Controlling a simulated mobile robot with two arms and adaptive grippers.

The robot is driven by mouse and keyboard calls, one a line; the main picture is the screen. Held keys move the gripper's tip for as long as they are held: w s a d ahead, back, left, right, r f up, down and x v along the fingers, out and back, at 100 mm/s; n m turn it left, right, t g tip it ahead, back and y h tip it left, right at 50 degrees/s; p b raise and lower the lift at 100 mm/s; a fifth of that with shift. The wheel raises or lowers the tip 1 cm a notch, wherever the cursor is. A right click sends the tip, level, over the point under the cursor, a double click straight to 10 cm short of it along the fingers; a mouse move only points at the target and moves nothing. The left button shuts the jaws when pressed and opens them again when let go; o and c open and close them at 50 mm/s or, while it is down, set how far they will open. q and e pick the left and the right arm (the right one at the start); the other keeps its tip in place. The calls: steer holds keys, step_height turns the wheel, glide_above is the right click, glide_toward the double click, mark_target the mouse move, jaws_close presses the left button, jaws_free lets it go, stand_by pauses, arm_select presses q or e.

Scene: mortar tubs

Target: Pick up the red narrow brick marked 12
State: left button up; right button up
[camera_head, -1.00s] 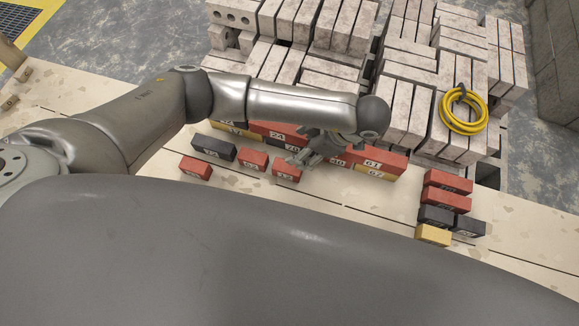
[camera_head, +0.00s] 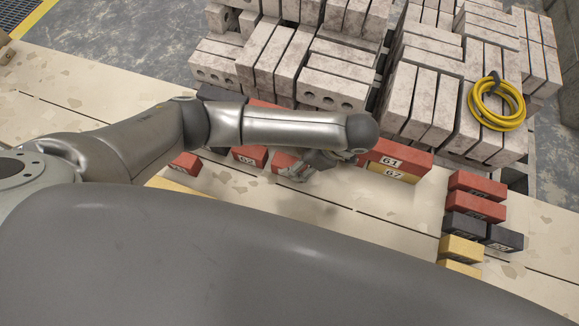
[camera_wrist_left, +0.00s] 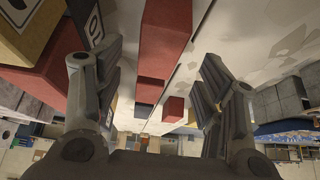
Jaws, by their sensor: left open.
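My left gripper (camera_head: 298,172) is open, low over the front row of loose bricks in the head view. A narrow red brick (camera_head: 281,161) lies right beside its fingers, partly covered by them. Two more red bricks (camera_head: 250,156) (camera_head: 186,164) lie to its left. I cannot read a 12 on any of these. In the left wrist view, the open fingers of my left gripper (camera_wrist_left: 155,75) stand on either side of a line of red bricks; the nearest red brick (camera_wrist_left: 165,35) runs between them and looks ungripped. My right gripper is not in view.
A stacked wall has a red brick marked 61 (camera_head: 392,155) over a yellow one marked 67 (camera_head: 394,174). Red, dark and yellow bricks (camera_head: 476,207) stand at the right. Grey blocks (camera_head: 340,80) and a yellow hose coil (camera_head: 496,103) are behind. The front right tabletop is partly bare.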

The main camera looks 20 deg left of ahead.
mark_target(292, 163)
arm_select(q)
steer(key=b+x, duration=0.1)
steer(key=x, duration=0.4)
steer(key=shift+d+f, duration=0.15)
steer(key=shift+d, duration=0.05)
steer(key=shift+w+a+f, duration=0.1)
steer(key=shift+a+f, duration=0.15)
steer(key=shift+f, duration=0.2)
steer(key=c, duration=1.4)
